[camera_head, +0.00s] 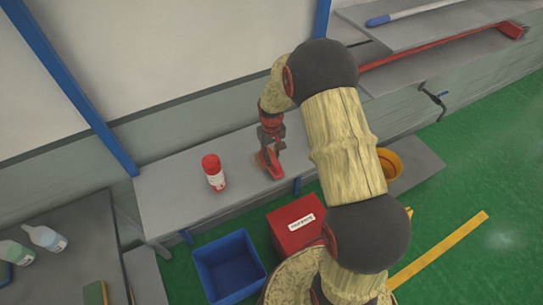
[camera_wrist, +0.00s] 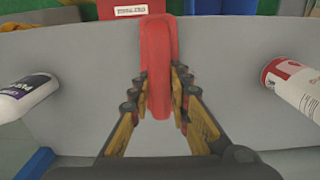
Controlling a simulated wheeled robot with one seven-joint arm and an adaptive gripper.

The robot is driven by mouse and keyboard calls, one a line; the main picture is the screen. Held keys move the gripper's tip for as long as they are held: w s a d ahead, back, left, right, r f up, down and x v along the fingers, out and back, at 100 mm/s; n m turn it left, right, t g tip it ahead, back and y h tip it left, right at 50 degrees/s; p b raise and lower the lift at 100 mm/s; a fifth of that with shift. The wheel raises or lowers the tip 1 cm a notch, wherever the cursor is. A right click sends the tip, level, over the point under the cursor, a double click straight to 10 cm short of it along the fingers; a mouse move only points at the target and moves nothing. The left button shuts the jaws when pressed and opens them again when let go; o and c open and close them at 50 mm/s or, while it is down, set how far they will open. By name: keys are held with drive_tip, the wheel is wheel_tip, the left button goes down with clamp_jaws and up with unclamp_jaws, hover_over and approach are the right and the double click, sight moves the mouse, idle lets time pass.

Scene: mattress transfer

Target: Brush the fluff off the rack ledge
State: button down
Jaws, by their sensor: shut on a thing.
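The rack ledge (camera_head: 180,205) is a grey shelf along the wall, and it fills most of the wrist view (camera_wrist: 75,60). My gripper (camera_head: 269,146) is above it, pointing down. In the wrist view my gripper (camera_wrist: 160,95) has its fingers closed on both sides of a red brush-like tool (camera_wrist: 157,50). The red tool (camera_head: 268,163) shows at the ledge in the head view; I cannot tell whether it touches the surface. Its underside is hidden. I cannot make out any fluff on the ledge.
A white bottle (camera_wrist: 27,96) shows at the left in the wrist view. A blue bin (camera_head: 229,266) and red box (camera_head: 298,226) are below in front. A yellow bowl (camera_head: 390,163) is right of my arm.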

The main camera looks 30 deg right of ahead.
drive_tip(key=shift+f+b, duration=0.5)
drive_tip(key=shift+f, duration=0.3)
drive_tip(key=shift+w, duration=0.1)
drive_tip(key=shift+w+r+b, duration=0.15)
drive_tip(key=shift+w+b, duration=0.15)
drive_tip(key=shift+w, duration=1.45)
drive_tip(key=shift+w+f+b, duration=0.2)
drive_tip(key=shift+w+b, duration=0.2)
drive_tip(key=shift+w, duration=1.05)
drive_tip(key=shift+w+b, duration=0.35)
drive_tip(key=shift+w, duration=1.55)
drive_tip(key=shift+s, duration=0.15)
